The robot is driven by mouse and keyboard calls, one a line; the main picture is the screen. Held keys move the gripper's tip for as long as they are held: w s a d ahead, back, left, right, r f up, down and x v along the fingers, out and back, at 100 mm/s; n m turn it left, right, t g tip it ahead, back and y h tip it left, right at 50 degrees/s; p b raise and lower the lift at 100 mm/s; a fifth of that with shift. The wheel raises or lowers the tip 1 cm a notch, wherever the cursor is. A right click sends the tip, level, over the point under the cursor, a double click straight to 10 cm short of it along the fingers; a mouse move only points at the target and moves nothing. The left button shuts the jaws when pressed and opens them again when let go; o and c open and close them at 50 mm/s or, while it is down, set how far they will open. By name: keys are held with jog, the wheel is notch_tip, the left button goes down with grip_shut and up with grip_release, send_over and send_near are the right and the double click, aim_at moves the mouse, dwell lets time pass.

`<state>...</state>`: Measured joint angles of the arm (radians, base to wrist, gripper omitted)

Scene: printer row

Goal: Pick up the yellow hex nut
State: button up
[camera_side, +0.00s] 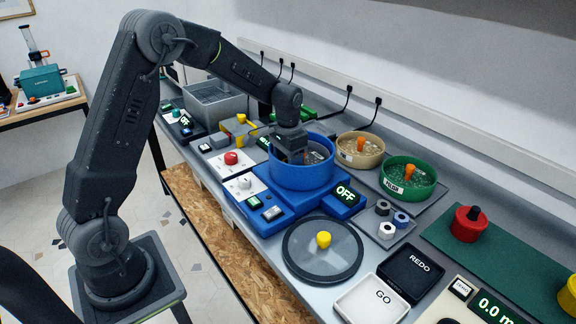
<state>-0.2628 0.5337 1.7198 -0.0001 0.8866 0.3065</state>
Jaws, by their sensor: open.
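I cannot make out a yellow hex nut in this view. A small tray (370,229) right of the blue bowl machine holds a dark grey nut (383,207), a blue nut (401,220) and a white nut (387,231). My gripper (305,158) points down into the blue bowl (300,178). Its jaws are open, but the fingertips are mostly hidden by the rim and my wrist. Part of the bowl's inside is hidden too, so I cannot tell what lies between the fingers.
A round lid (323,262) with a yellow knob lies in front of the bowl. A tan bowl (360,156) and a green bowl (408,188) with orange handles stand behind. GO (371,303) and REDO (411,275) pads are at the front. A display (346,194) reads OFF.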

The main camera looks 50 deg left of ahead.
jog(key=shift+c, duration=0.5)
jog(key=c, duration=0.6)
jog(key=shift+r, duration=0.1)
